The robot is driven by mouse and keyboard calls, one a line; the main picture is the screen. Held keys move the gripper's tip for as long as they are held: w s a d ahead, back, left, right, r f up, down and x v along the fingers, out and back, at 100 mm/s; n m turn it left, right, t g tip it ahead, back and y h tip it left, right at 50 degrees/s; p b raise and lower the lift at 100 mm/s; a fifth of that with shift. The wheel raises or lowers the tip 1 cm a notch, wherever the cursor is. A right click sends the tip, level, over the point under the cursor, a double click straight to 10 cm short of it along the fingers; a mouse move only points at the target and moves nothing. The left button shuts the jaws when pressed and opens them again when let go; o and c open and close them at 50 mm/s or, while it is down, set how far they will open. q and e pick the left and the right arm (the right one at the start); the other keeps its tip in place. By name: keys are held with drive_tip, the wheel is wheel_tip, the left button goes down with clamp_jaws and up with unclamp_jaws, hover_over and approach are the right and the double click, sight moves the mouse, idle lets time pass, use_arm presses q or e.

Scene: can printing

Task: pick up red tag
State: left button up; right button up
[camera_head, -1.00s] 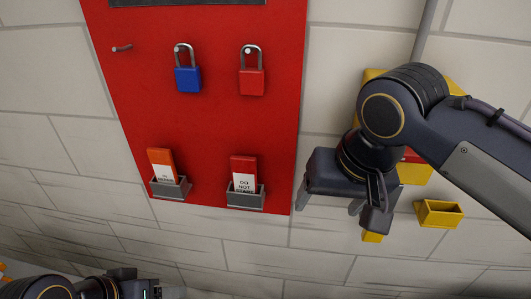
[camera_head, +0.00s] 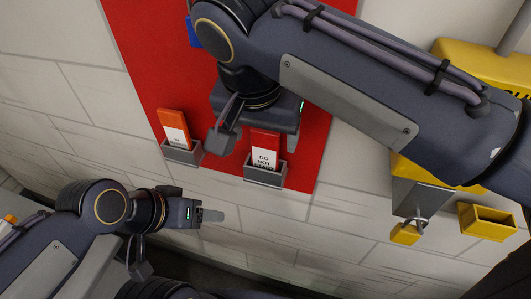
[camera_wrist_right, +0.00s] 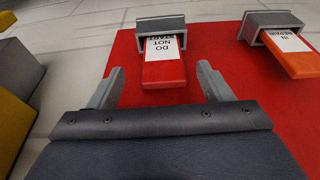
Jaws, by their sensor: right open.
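The red tag (camera_head: 264,140) stands in a grey holder (camera_head: 264,174) low on the red board. Its white label reads "DO NOT". My right gripper (camera_head: 258,141) is over the tag's upper end, and my arm and gripper body cover part of the board above it. In the right wrist view the red tag (camera_wrist_right: 164,73) lies between the two spread fingers of my right gripper (camera_wrist_right: 160,78), with a gap on each side, held by nothing but its holder. My left gripper (camera_head: 208,215) is at the lower left, pointing right, away from the board; its finger opening is unclear.
An orange tag (camera_head: 173,128) stands in a second grey holder (camera_head: 182,153) to the left. A blue padlock (camera_head: 193,33) shows partly beside my arm. A yellow padlock (camera_head: 405,235) and an open yellow box (camera_head: 487,222) are at the right. The wall below the board is clear.

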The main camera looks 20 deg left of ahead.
sight(264, 144)
drive_tip(key=x, duration=0.5)
drive_tip(key=shift+w+a, duration=0.1)
drive_tip(key=shift+a, duration=0.05)
drive_tip(key=shift+c, duration=0.2)
drive_tip(key=c, duration=1)
